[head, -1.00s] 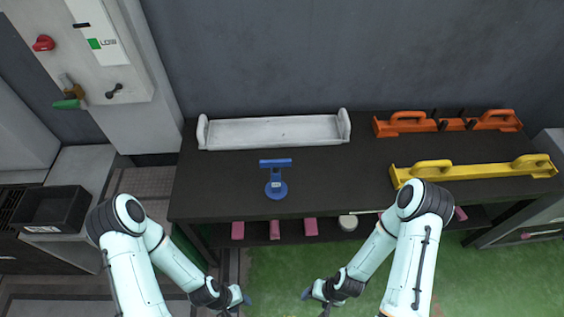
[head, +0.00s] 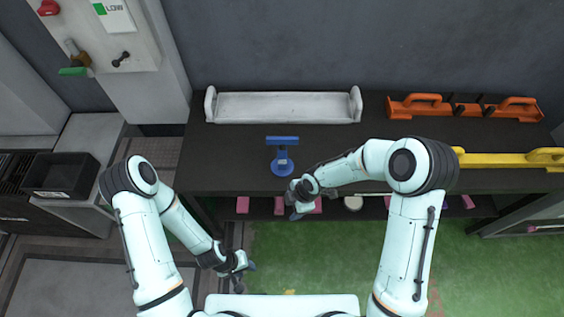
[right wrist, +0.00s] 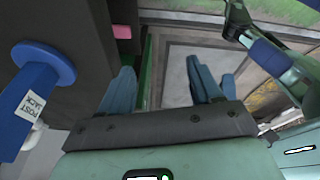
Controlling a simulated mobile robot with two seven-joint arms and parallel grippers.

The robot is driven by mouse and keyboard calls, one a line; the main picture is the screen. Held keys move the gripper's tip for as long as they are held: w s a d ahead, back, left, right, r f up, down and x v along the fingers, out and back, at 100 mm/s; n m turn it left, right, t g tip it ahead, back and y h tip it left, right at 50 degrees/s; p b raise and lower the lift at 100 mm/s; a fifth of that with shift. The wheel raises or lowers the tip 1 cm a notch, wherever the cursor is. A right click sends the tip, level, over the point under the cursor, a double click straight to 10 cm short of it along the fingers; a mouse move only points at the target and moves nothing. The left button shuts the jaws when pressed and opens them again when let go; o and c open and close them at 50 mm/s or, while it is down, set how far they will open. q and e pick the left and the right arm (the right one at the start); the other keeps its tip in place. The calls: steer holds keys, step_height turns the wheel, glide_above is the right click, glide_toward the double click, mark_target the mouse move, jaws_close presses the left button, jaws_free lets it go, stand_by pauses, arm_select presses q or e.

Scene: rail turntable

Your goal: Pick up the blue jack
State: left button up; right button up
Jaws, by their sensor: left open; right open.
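The blue jack (head: 283,162) stands upright on the dark table, with a round base and a flat crosshead on top. In the right wrist view the jack (right wrist: 38,85) is at the left edge, its label showing. My right gripper (head: 297,208) is at the table's front edge, just in front and slightly right of the jack, not touching it. Its blue fingers (right wrist: 165,85) are apart with nothing between them. My left gripper (head: 243,268) is low in front of the table, left of the right gripper, open and apart from the jack.
A white tray (head: 285,121) lies behind the jack. Orange tools (head: 465,106) and a yellow bar (head: 500,160) are at the right of the dark table (head: 225,165). A lower shelf holds pink blocks (head: 242,205). A black bin (head: 60,176) stands far left.

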steer(key=w+a+r+n+t+h, duration=0.2)
steer(key=w+a+r+n, duration=0.1)
steer(key=w+r+n, duration=0.45)
steer(key=n+t+h+b, duration=0.1)
steer(key=n+t, duration=0.1)
steer(key=n, duration=0.6)
glide_toward(282, 158)
steer(key=x, duration=0.5)
steer(key=shift+s+a+f+b, duration=0.2)
steer(key=shift+a+f+b, duration=0.05)
steer(key=shift+f+b, duration=0.15)
steer(key=shift+w+d+x, duration=0.1)
steer(key=shift+d+x, duration=0.05)
steer(key=shift+x, duration=1.15)
steer(key=shift+w+d+x, duration=0.15)
steer(key=shift+x, duration=1.2)
steer(key=shift+r, duration=0.1)
steer(key=c, duration=1.2)
arm_select(q)
steer(key=s+f, duration=0.2)
steer(key=shift+f, duration=0.35)
arm_select(e)
steer(key=shift+r, duration=0.1)
